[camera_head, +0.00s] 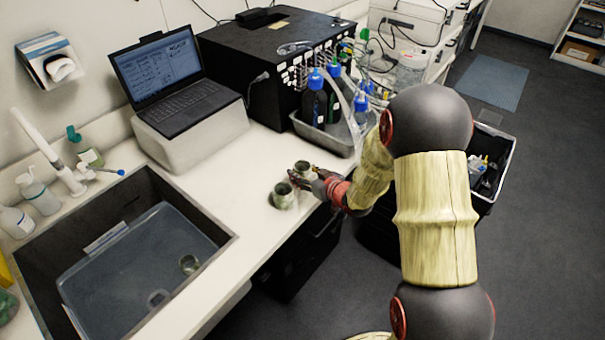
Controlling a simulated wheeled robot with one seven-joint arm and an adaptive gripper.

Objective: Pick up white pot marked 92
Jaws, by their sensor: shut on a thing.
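Two small round pots, pale greyish-green here, stand close together near the counter's front edge. The nearer pot (283,196) is to the left, and the farther pot (302,167) is a little to the right and behind it. My gripper (303,178) reaches in from the right, its dark fingers shut on the farther pot. The fingers hide part of that pot's lower side, and I cannot tell whether it touches the counter. No number can be read on either pot.
A sink (215,238) with a clear tub lies at left. A laptop (160,75) stands on a white block. A metal tray (338,139) of blue-capped bottles stands behind the pots, beside a black box (245,55). The counter (225,180) left of the pots is clear.

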